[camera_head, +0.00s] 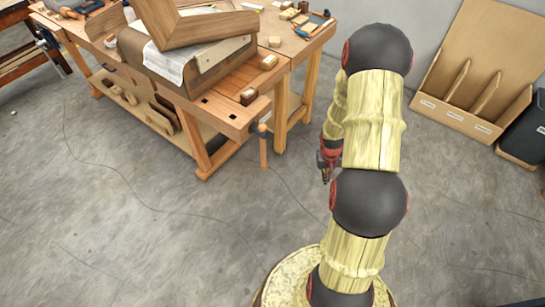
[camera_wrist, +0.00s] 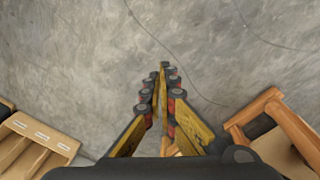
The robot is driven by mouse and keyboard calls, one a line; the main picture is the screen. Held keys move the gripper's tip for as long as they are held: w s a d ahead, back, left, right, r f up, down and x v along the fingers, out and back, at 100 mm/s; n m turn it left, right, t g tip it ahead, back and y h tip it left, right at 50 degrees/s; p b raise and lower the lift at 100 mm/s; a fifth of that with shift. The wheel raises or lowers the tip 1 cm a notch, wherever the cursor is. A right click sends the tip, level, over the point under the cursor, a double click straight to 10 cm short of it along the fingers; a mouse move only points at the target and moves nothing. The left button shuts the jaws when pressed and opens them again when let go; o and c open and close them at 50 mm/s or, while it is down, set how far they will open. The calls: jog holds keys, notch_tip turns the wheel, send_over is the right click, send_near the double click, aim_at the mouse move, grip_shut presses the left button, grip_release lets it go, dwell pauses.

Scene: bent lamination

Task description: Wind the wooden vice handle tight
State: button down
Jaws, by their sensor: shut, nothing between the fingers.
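The wooden vice handle (camera_head: 263,150) hangs upright below a round knob at the near right corner of the workbench (camera_head: 200,103). My gripper (camera_head: 326,178) is to the right of the handle in the head view, apart from it, pointing down over bare floor and partly hidden by my arm. In the wrist view my gripper (camera_wrist: 163,68) has its fingers together with nothing between them. The handle cannot be made out in the wrist view.
Bent wooden forms (camera_head: 205,28) and small blocks (camera_head: 249,97) lie on the bench. A wooden rack with dividers (camera_head: 465,112) stands at the right wall. The grey floor (camera_head: 130,215) in front of the bench is clear. A wooden frame (camera_wrist: 268,108) shows at the wrist view's lower right.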

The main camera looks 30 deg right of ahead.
notch_tip(320, 180, down, 17)
jog(key=w+d+m+t, duration=0.2)
jog(key=d+t, duration=0.1)
jog(key=w+a+f+m+t+y, duration=0.2)
jog(key=w+a+f+t, duration=0.25)
jog(key=f, duration=0.25)
jog(key=w+a+r+m+t+y, duration=0.2)
jog(key=w+r+t, duration=0.3)
jog(key=r, duration=0.4)
jog(key=w+a+r+m+t+y, duration=0.25)
jog(key=w+r+t, duration=0.25)
jog(key=r, duration=0.3)
jog(key=d+b+x, duration=0.1)
jog(key=b+x, duration=0.1)
jog(key=x, duration=0.8)
jog(key=shift+s+a+f+h+b, duration=0.1)
jog(key=shift+s+a, duration=0.2)
jog(key=shift+a, duration=0.2)
jog(key=shift+s+a+h+b, duration=0.15)
jog(key=shift+s+a, duration=0.15)
jog(key=shift+a, duration=0.2)
jog(key=shift+s+a+f+h+b, duration=0.1)
jog(key=shift+s+a, duration=0.2)
jog(key=shift+a, duration=0.2)
jog(key=shift+m, duration=0.25)
